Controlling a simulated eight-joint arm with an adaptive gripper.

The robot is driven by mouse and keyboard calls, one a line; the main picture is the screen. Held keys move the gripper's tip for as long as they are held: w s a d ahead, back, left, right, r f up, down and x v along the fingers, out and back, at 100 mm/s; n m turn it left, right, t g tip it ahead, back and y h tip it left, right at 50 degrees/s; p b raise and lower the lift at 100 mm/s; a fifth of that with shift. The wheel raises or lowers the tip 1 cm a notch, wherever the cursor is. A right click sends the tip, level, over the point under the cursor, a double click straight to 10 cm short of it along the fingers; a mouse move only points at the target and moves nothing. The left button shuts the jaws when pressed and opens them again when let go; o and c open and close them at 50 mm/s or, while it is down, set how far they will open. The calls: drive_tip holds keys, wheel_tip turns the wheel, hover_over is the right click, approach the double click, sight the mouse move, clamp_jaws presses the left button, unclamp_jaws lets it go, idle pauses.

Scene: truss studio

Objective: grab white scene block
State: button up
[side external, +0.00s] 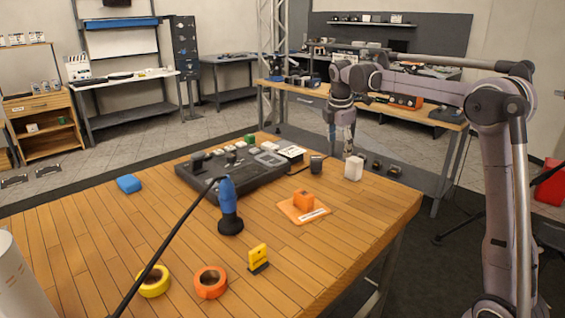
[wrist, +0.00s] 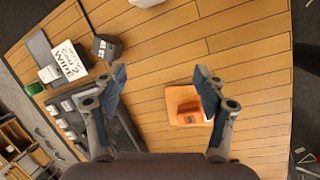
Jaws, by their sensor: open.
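The white scene block (side external: 353,169) stands upright on the wooden table near its far right edge. In the wrist view the white block (wrist: 147,3) is cut off by the top edge, beyond my fingertips. My gripper (side external: 347,148) points down close to the block and just above it in the side view.
A small dark block (side external: 316,164) stands left of the white block. An orange block on an orange base (side external: 304,208) lies nearer the camera. A dark control panel (side external: 215,176), blue-handled tool (side external: 229,205) and tape rolls (side external: 210,282) occupy the table. The front right is clear.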

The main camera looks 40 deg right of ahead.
sight(354, 159)
drive_tip(key=d+f+n, duration=0.1)
drive_tip(key=d+f, duration=0.2)
drive_tip(key=w+d+f+n+g, duration=0.1)
drive_tip(key=d+f, duration=0.2)
drive_tip(key=d, duration=0.1)
drive_tip(key=d+f+n, duration=0.1)
drive_tip(key=d+f, duration=0.2)
drive_tip(key=d, duration=0.1)
drive_tip(key=shift+w+d+f+n+g, duration=0.1)
drive_tip(key=shift+w+d+n+g, duration=0.1)
drive_tip(key=shift+n+g, duration=0.2)
drive_tip(key=shift+d+x, duration=0.15)
drive_tip(key=shift+x, duration=1.1)
drive_tip(key=shift+d+x, duration=0.15)
drive_tip(key=shift+x, duration=1.15)
drive_tip(key=shift+s, duration=0.15)
drive_tip(key=c, duration=1.3)
